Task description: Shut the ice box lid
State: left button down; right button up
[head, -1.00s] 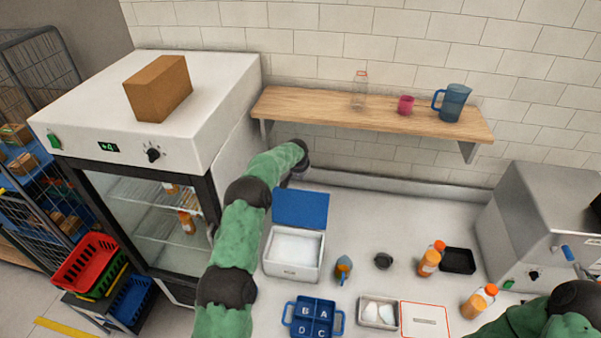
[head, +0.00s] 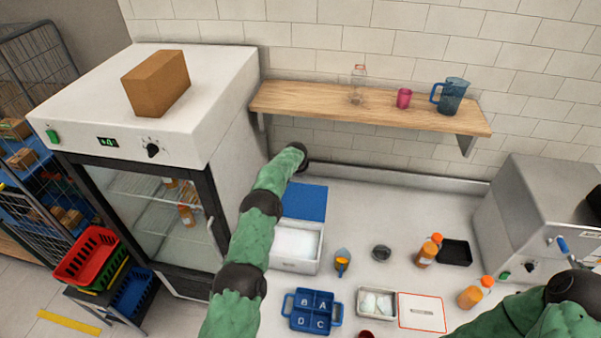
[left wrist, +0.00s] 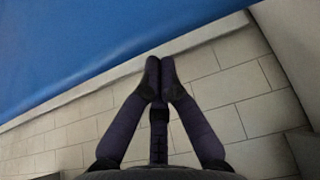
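The ice box (head: 296,266) is a white box on the counter with white ice inside. Its blue lid (head: 306,202) is open and raised at the back edge of the box. My left arm crosses the left side of the box and partly covers it. In the left wrist view, my left gripper (left wrist: 158,78) has its fingertips together, with nothing seen between them. The blue lid fills the upper left there (left wrist: 90,45), close to the fingertips; I cannot tell whether they touch. My right arm shows at the lower right, but its gripper is out of view.
A glass-door fridge (head: 150,220) stands left of my arm. A wooden shelf (head: 370,108) is on the wall behind. A blue lettered tray (head: 312,312), a small metal tray (head: 377,303), orange bottles (head: 427,252) and a black tray (head: 455,252) occupy the counter to the front and right.

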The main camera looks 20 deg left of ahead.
pick_arm(q)
jog(key=shift+s+d+r+p, duration=0.15)
jog(key=shift+s+p, duration=0.2)
jog(key=shift+s, duration=0.25)
jog(key=shift+s+d+r+p, duration=0.1)
jog(key=shift+s+d+p, duration=0.1)
jog(key=shift+s+p, duration=0.3)
jog(key=shift+s+d+r+p, duration=0.15)
jog(key=shift+s+p, duration=0.1)
jog(key=shift+s, duration=0.4)
